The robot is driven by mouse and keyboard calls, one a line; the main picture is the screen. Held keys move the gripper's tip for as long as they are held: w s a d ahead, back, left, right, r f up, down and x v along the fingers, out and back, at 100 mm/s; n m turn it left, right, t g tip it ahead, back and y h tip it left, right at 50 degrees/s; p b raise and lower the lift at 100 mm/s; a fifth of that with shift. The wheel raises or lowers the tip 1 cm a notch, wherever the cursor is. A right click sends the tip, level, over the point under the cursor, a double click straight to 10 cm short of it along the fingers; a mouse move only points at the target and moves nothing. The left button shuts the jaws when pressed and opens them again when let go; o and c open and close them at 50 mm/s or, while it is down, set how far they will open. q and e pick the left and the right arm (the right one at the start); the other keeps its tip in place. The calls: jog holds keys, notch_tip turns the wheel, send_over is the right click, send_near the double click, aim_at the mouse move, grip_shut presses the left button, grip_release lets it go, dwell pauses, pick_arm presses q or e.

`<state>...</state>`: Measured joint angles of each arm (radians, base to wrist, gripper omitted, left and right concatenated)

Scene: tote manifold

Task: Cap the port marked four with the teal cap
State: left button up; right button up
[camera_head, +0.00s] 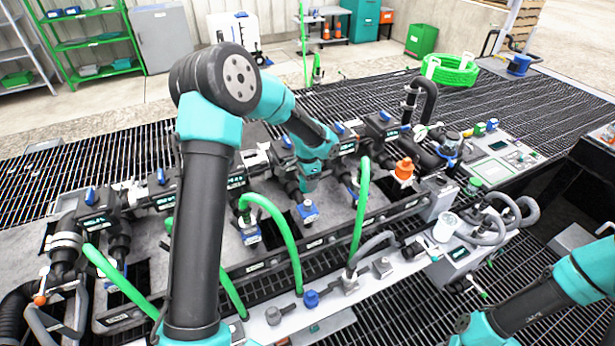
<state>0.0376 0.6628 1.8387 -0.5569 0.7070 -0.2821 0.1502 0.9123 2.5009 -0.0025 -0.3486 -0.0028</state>
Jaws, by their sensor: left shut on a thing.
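My left gripper (311,184) points down over the middle of the manifold (345,222). It is shut on a small dark teal piece at its tips, which looks like the teal cap; the fingers hide most of it. Just below, a blue-topped fitting (308,211) stands on the manifold; I cannot tell whether they touch. An orange cap (404,169) sits on a fitting to the right. The port labels are too small to read, so I cannot tell which port is four. My right arm (540,300) shows at the lower right; its gripper is not in view.
Green hoses (280,222) arch up from the manifold on both sides of my left gripper. A control panel (497,170) stands at the right. Black grating surrounds the manifold.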

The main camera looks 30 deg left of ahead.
aim_at(307, 202)
pick_arm(q)
jog(key=shift+f, duration=5.45)
jog(key=o, duration=1.1)
notch_tip(307, 202, up, 18)
jog(key=shift+f, duration=0.25)
jog(key=shift+c, duration=0.5)
